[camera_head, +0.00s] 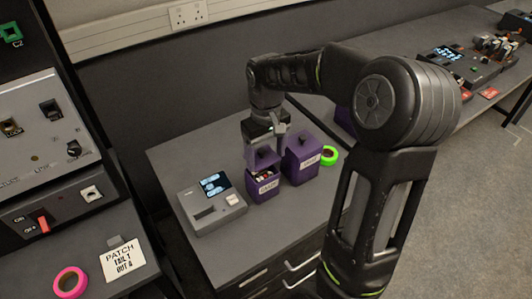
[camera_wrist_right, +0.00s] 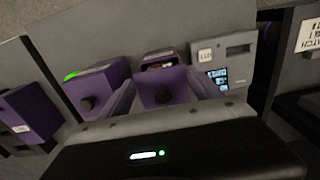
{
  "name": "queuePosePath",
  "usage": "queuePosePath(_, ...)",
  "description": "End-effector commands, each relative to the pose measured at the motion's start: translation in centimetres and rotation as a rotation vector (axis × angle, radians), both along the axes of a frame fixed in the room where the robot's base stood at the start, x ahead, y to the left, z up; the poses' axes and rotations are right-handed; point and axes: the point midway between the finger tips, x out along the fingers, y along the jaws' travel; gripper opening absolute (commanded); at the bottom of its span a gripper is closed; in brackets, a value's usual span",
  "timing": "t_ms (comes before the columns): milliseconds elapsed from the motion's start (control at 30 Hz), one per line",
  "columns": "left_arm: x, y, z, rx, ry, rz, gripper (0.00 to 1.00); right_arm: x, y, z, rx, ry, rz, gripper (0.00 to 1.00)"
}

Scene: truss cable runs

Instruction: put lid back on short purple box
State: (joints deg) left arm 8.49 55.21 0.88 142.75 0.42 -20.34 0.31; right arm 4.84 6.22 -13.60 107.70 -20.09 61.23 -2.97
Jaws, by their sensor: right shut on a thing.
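The short purple box (camera_head: 263,188) stands on the grey bench with a white label on its front. Its top is open and small contents show inside; its open top also shows in the right wrist view (camera_wrist_right: 158,56). My right gripper (camera_head: 266,150) is over this box, shut on the purple lid (camera_head: 264,159). In the right wrist view the lid (camera_wrist_right: 176,82) and its dark knob lie between the fingers. The lid is above the opening and does not cover it; I cannot tell whether its rear edge touches the box. My left gripper is not in view.
A lidded purple box (camera_head: 303,164) stands close on the right, with a green tape roll (camera_head: 328,157) beyond it. A grey device with a screen (camera_head: 211,205) is at the left. Another purple box (camera_wrist_right: 28,112) shows in the wrist view. The bench front is clear.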

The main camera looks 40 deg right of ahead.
Motion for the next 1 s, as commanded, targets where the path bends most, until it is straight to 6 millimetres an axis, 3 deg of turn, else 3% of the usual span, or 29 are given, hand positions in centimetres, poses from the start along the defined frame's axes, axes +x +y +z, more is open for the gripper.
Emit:
queuePosePath(100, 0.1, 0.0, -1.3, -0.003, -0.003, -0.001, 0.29, 0.0, 0.0, -1.6, 0.000, 0.001, 0.000, 0.35)
queuePosePath(400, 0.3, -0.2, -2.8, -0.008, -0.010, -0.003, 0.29, 0.0, 0.0, -4.1, 0.000, 0.002, 0.000, 0.35)
queuePosePath(1000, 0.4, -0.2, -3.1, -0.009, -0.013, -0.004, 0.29, 0.0, 0.0, -4.7, 0.000, 0.001, 0.000, 0.35)
